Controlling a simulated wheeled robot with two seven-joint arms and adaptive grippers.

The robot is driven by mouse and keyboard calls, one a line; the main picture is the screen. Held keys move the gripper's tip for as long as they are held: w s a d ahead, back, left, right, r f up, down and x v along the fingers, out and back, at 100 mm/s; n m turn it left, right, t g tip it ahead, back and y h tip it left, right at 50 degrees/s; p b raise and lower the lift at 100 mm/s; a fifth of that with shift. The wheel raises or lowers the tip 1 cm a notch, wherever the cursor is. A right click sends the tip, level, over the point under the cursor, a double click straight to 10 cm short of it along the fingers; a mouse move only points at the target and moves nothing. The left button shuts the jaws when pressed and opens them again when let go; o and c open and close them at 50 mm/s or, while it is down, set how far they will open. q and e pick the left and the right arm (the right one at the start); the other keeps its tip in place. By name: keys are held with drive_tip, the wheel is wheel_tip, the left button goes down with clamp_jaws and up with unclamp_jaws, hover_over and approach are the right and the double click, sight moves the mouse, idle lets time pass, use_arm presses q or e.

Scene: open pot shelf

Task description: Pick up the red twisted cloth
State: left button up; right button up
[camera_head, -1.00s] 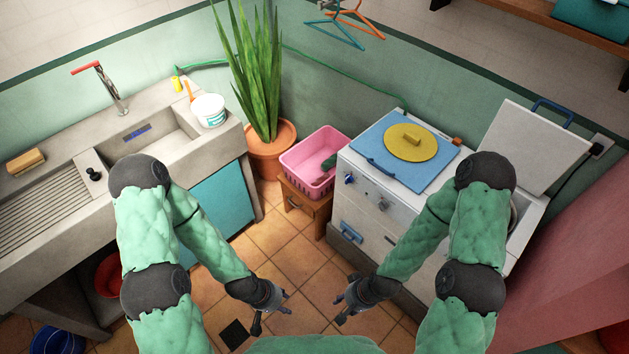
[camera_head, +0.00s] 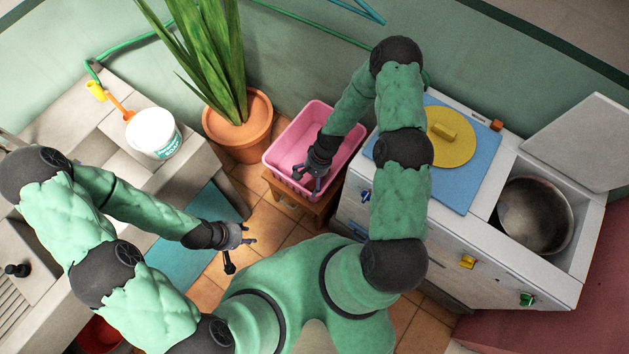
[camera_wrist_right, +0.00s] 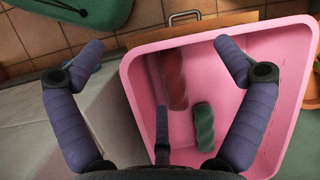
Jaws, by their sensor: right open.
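The red twisted cloth (camera_wrist_right: 174,78) lies in the pink basket (camera_wrist_right: 275,55) in the right wrist view, between my open fingers and towards the basket's drawer side. A green twisted cloth (camera_wrist_right: 203,125) lies close to it. In the head view the pink basket (camera_head: 285,150) is in the middle, and I cannot make out either cloth behind my right arm. My right gripper (camera_head: 314,184) is over the basket; it is open and empty in the right wrist view (camera_wrist_right: 160,46). My left gripper (camera_head: 240,254) is open and empty over the floor beside the sink cabinet.
The basket stands on a small wooden drawer stand (camera_head: 283,200). The white washing machine (camera_head: 400,215) is close on its right, with a steel drum (camera_head: 535,216) open. A potted plant (camera_head: 238,125) stands on the left. A white tub (camera_head: 153,132) is on the sink.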

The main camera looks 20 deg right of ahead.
sight(310, 185)
drive_tip(key=w+d+f+m+b, duration=0.1)
drive_tip(key=w+d+f, duration=0.1)
drive_tip(key=d, duration=0.1)
drive_tip(key=w+d+f+m+b, duration=0.1)
drive_tip(key=w+d+f, duration=0.1)
drive_tip(key=d, duration=0.1)
drive_tip(key=w+d+f+m+g+b, duration=0.1)
drive_tip(key=w+d+f, duration=0.1)
drive_tip(key=d, duration=0.1)
drive_tip(key=shift+w+f+m+b, duration=0.1)
drive_tip(key=shift+m+b, duration=0.2)
drive_tip(key=shift+w+d+f, duration=0.1)
drive_tip(key=shift+d, duration=0.2)
drive_tip(key=shift+d+f, duration=0.1)
drive_tip(key=shift+f, duration=0.1)
drive_tip(key=b+x, duration=0.2)
drive_tip(key=x, duration=0.3)
drive_tip(key=shift+f, duration=0.2)
drive_tip(key=b+x, duration=0.2)
drive_tip(key=x, duration=0.3)
drive_tip(key=shift+w+b, duration=0.2)
drive_tip(key=shift+b, duration=0.2)
use_arm(q)
wheel_tip(310, 185, down, 9)
drive_tip(key=shift+w+f, duration=0.15)
drive_tip(key=shift+w, duration=0.15)
use_arm(e)
drive_tip(key=c, duration=1.3)
